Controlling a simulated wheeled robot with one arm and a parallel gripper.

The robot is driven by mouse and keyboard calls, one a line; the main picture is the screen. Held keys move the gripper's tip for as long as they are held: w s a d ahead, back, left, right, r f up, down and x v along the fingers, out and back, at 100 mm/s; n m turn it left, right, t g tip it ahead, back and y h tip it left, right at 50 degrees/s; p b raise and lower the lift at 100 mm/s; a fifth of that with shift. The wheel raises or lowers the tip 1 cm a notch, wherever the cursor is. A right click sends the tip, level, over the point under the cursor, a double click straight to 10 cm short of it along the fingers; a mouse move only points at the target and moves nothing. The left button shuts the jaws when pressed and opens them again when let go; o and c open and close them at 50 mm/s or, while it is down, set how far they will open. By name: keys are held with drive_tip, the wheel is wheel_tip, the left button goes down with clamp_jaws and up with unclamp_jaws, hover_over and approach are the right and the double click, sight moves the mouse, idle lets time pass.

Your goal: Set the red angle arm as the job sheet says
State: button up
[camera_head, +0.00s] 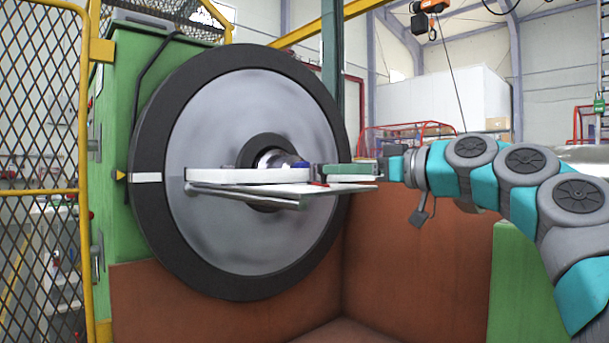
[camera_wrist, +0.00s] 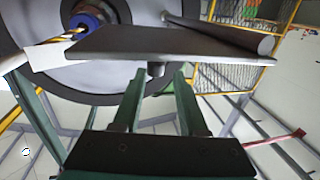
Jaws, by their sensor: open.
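A large wheel with a black rim and grey face (camera_head: 215,130) stands upright in the head view. A flat pale plate (camera_head: 255,189) juts out in front of its hub; its dark side shows in the wrist view (camera_wrist: 150,43). A small red piece (camera_head: 318,183) shows at the plate's right end, too small to identify as the red angle arm. My gripper (camera_head: 322,170) reaches in from the right at that end. In the wrist view my gripper (camera_wrist: 160,75) is open, its two green fingers apart, with a short dark peg (camera_wrist: 155,69) under the plate between their tips. No readable job sheet shows.
A green housing (camera_head: 150,75) with a yellow pointer (camera_head: 121,176) stands behind the wheel. A yellow mesh guard (camera_head: 40,110) is at the left. Brown panels (camera_head: 420,270) lie below and behind. A blue collar (camera_wrist: 88,18) sits at the hub in the wrist view.

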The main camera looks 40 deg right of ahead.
sight(313, 186)
drive_tip(key=shift+d, duration=0.35)
drive_tip(key=shift+w, duration=0.25)
drive_tip(key=x, duration=0.7)
drive_tip(key=shift+w+a+p, duration=0.1)
drive_tip(key=shift+w+p, duration=0.1)
drive_tip(key=shift+p, duration=0.15)
clamp_jaws()
idle(0.6)
